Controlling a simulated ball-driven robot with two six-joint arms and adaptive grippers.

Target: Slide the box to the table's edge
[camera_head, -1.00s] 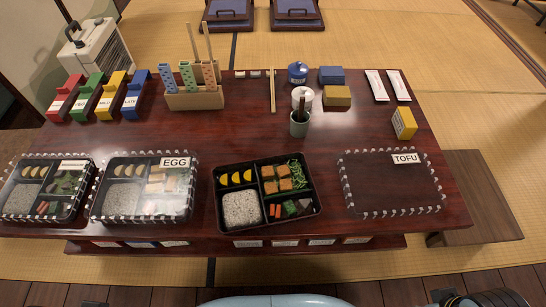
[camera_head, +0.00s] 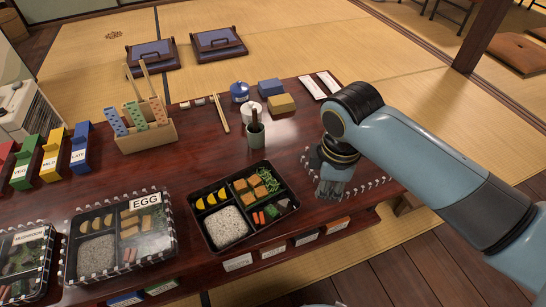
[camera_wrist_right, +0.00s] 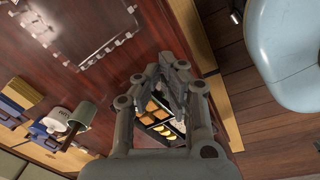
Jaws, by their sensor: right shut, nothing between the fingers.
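The open black bento box (camera_head: 287,199) sits at the middle of the front of the dark table (camera_head: 200,170), with rice, egg slices, orange cubes and greens inside. Part of it also shows beyond my fingers in the right wrist view (camera_wrist_right: 163,127). My right gripper (camera_head: 331,193) is low over the table, to the right of the box, with a visible gap between them. Its fingers (camera_wrist_right: 173,75) are shut and empty. The table's front edge runs just in front of the box. My left gripper is not in view.
Under my right gripper lies a clear lid-like outline with a dashed rim (camera_head: 376,184). A lidded EGG box (camera_head: 121,228) and another lidded box (camera_head: 30,258) stand to the left.

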